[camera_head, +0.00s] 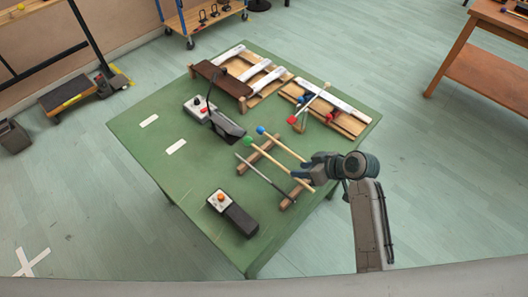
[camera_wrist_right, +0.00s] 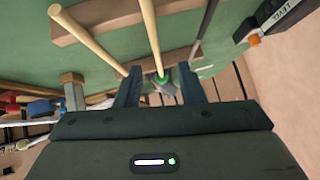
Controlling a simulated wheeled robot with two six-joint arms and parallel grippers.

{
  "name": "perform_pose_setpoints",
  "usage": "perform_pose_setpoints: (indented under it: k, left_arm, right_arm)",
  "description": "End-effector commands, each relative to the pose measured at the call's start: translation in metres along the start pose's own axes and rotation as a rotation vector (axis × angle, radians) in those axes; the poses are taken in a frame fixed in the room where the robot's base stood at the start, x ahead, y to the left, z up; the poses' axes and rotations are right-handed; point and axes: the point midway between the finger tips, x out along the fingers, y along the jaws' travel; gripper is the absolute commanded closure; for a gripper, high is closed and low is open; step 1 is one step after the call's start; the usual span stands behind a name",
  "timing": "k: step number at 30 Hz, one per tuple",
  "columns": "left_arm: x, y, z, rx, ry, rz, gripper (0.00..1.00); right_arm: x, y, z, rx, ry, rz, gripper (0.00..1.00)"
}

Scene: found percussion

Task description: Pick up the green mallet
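The green mallet (camera_head: 248,142) lies on wooden rests (camera_head: 262,152) on the green table, its pale handle running toward the lower right. My right gripper (camera_head: 318,170) is over the handle ends at the table's right side. In the right wrist view the gripper (camera_wrist_right: 161,88) has its two fingers apart. A pale handle (camera_wrist_right: 147,28) runs down toward the gap between them, with some green at its far end. It appears to be the green mallet; I cannot tell if the fingers touch it. My left gripper is not in view.
A blue-headed mallet (camera_head: 261,130) lies beside it on one side, a grey rod (camera_head: 262,174) on the other. A red-headed mallet (camera_head: 292,120) lies farther back near the wooden bars. A grey box with an orange knob (camera_head: 232,213) sits at the front. The table's left is mostly clear.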

Motion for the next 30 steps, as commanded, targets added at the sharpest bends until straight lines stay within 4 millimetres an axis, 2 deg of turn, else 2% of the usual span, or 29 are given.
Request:
perform_pose_setpoints:
  k: [8,16,20,26,30]
  left_arm:
    - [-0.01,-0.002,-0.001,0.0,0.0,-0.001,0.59]
    - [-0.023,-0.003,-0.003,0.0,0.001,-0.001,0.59]
    - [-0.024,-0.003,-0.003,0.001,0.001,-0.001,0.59]
    - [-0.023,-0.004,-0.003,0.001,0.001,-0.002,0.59]
    - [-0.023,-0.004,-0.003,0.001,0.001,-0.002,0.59]
  right_arm:
    - [0.021,0.001,0.0,0.001,-0.001,0.0,0.65]
    - [0.056,0.004,0.004,0.002,-0.001,0.0,0.65]
    - [0.063,0.004,0.005,-0.001,-0.002,0.001,0.65]
    - [0.063,0.004,0.006,-0.001,-0.002,0.002,0.65]
    - [0.063,0.004,0.006,-0.001,-0.002,0.002,0.9]
